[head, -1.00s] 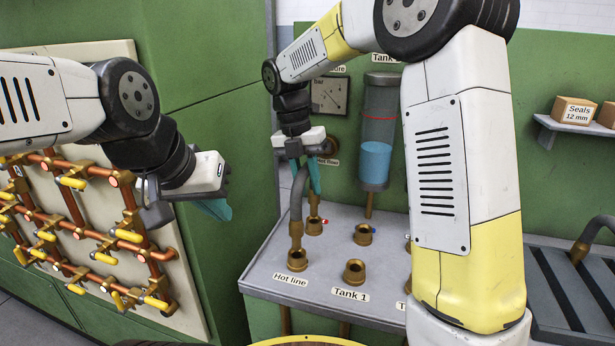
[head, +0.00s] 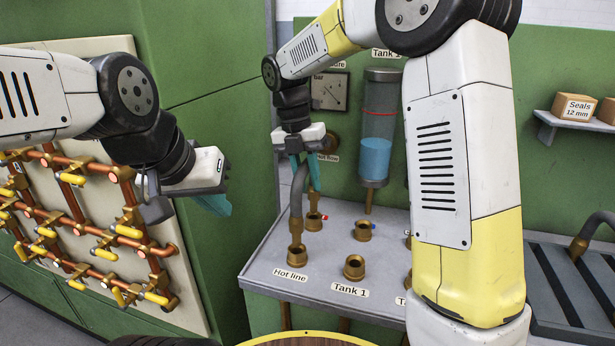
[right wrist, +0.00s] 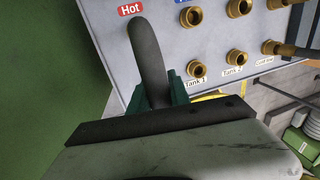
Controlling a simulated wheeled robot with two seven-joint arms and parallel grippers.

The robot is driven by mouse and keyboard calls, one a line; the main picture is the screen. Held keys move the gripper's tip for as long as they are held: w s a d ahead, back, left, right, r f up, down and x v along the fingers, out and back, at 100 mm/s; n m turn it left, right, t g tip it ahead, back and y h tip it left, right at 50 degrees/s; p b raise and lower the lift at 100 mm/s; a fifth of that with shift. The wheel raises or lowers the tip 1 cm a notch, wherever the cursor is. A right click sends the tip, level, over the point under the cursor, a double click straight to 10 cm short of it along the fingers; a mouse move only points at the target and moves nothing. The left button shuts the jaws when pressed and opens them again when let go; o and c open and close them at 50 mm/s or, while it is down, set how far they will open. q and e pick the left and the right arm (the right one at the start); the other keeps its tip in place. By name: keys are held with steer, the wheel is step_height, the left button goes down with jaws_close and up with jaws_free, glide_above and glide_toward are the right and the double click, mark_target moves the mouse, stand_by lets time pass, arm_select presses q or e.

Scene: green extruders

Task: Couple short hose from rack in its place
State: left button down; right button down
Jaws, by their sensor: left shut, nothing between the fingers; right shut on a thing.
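The short grey hose (head: 296,200) with brass ends is bent in an arch above the bench panel. My right gripper (head: 304,170) is shut on it near its top. The hose's front brass end stands upright at the mouth of the Hot line socket (head: 297,257). Its rear leg is partly hidden by the teal fingers and comes down at the rear socket (head: 313,222) with the red marker. I cannot tell how deep either end sits. In the right wrist view the hose (right wrist: 148,55) rises from between the fingers. My left gripper (head: 216,204) is shut and empty, left of the bench.
Other brass sockets, such as Tank 1 (head: 354,267), stand to the right on the bench. A glass tank (head: 377,130) is behind them. A slatted rack (head: 555,285) with another hose (head: 597,232) is at the right. A pipe board (head: 90,190) with yellow valves stands left.

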mark_target(303, 163)
steer(key=shift+f, duration=2)
steer(key=c, duration=1.1)
jaws_free()
steer(key=shift+c, duration=0.2)
steer(key=r, duration=0.2)
steer(key=a+r, duration=0.1)
steer(key=r, duration=0.4)
steer(key=shift+w+a, duration=0.2)
steer(key=shift+w, duration=0.05)
steer(key=shift+s+d+r, duration=0.1)
steer(key=shift+d+r, duration=0.05)
steer(key=shift+r, duration=0.25)
steer(key=s+d+m+t+y, duration=0.1)
steer(key=s+d+m, duration=0.4)
steer(key=m, duration=0.5)
steer(key=s+d+r+m+t+y, duration=0.1)
steer(key=s+d+m+t, duration=0.2)
steer(key=s+d+m, duration=0.2)
steer(key=s+d+r+m+t+y, duration=0.1)
steer(key=s+d+m, duration=0.3)
steer(key=s+m, duration=0.5)
steer(key=shift+s+d+m+t+y, duration=0.2)
steer(key=shift+d+m+t+y, duration=0.5)
steer(key=shift+m, duration=3.2)
